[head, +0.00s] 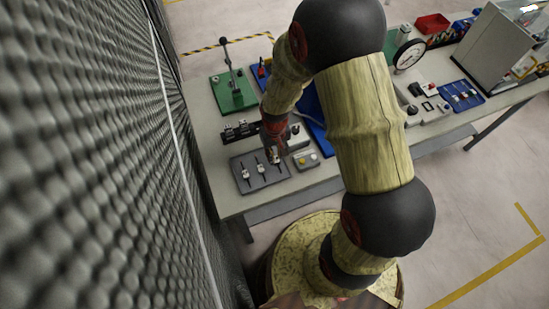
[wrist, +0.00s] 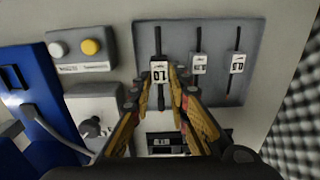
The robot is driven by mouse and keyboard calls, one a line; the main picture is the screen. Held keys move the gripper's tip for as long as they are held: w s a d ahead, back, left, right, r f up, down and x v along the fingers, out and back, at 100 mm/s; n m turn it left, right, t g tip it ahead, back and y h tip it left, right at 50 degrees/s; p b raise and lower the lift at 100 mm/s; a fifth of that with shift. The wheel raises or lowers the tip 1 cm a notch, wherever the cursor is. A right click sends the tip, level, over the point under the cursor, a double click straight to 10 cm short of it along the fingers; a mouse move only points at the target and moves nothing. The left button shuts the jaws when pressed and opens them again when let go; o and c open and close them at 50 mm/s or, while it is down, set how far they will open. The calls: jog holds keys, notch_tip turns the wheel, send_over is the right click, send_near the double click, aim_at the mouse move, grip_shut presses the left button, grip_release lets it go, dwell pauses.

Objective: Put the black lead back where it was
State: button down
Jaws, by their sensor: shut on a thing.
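My gripper (wrist: 162,78) is shut on a white-tagged slider knob (wrist: 158,70) marked 1.0, on a thin black slot in a grey panel. The grey panel (wrist: 215,35) has two more such knobs to the right in the wrist view, (wrist: 199,62) and (wrist: 237,63), each on its own black slot. In the head view my gripper (head: 276,150) is over the right end of the same panel (head: 262,183). I cannot make out a separate black lead; only a pale cable (wrist: 86,152) shows near the blue board.
A box with a white and a yellow button (head: 306,160) is close beside the panel. A blue board (wrist: 20,75) and a grey box with a round knob (wrist: 95,120) are also near. A green board with a lever (head: 233,90) stands farther back. A textured foam wall (head: 90,150) rises at the left.

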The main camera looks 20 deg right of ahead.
jog(key=shift+w+f, duration=0.2)
jog(key=shift+f, duration=0.05)
jog(key=shift+w+f, duration=0.1)
jog(key=shift+f, duration=1.45)
jog(key=shift+f, duration=0.15)
jog(key=c, duration=1.7)
grip_release()
